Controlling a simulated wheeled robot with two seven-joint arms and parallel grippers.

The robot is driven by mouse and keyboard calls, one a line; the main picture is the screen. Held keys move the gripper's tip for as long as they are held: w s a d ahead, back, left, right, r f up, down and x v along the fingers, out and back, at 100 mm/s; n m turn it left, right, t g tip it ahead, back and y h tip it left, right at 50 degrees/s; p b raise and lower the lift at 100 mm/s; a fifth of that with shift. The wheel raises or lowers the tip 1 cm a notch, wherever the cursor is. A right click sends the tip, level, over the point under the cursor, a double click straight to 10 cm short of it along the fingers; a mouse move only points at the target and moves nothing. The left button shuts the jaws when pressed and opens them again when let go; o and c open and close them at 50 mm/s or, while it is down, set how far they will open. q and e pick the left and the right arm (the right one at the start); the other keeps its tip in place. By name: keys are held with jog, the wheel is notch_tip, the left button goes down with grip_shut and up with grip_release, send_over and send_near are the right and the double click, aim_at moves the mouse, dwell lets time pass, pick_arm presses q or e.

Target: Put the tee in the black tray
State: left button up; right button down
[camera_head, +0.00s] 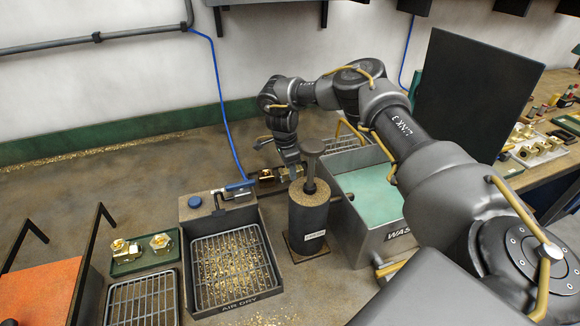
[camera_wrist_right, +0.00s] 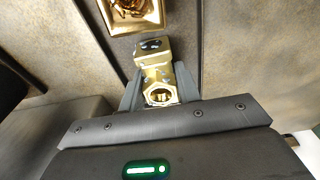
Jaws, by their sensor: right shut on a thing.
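My right gripper (camera_head: 289,163) points down at the back of the bench, behind the dark cylinder. In the right wrist view my right gripper (camera_wrist_right: 158,88) is shut on the brass tee (camera_wrist_right: 160,76), whose open round end faces the camera. In the head view the tee (camera_head: 291,172) is small and partly hidden by the gripper and the cylinder. My left gripper is not in view.
A dark cylinder with a plunger (camera_head: 308,226) stands close in front of my right gripper. A metal wash tank (camera_head: 376,247) is to its right. Another brass piece (camera_head: 266,175) sits just left of the gripper.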

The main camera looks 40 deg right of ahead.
dwell(0.3)
jog(key=c, duration=1)
grip_release()
jog(key=shift+f, duration=0.1)
jog(key=r, duration=0.2)
jog(key=r+b, duration=0.1)
jog(key=r, duration=0.2)
jog(key=a+r+b, duration=0.1)
jog(key=r, duration=0.1)
jog(key=shift+w+r, duration=0.15)
jog(key=shift+r, duration=0.25)
jog(key=shift+a+r+p, duration=0.15)
jog(key=shift+r+p, duration=0.05)
jog(key=shift+r, duration=0.95)
jog(key=shift+a+r+p, duration=0.1)
jog(key=shift+r+p, duration=0.05)
jog(key=shift+r, duration=1)
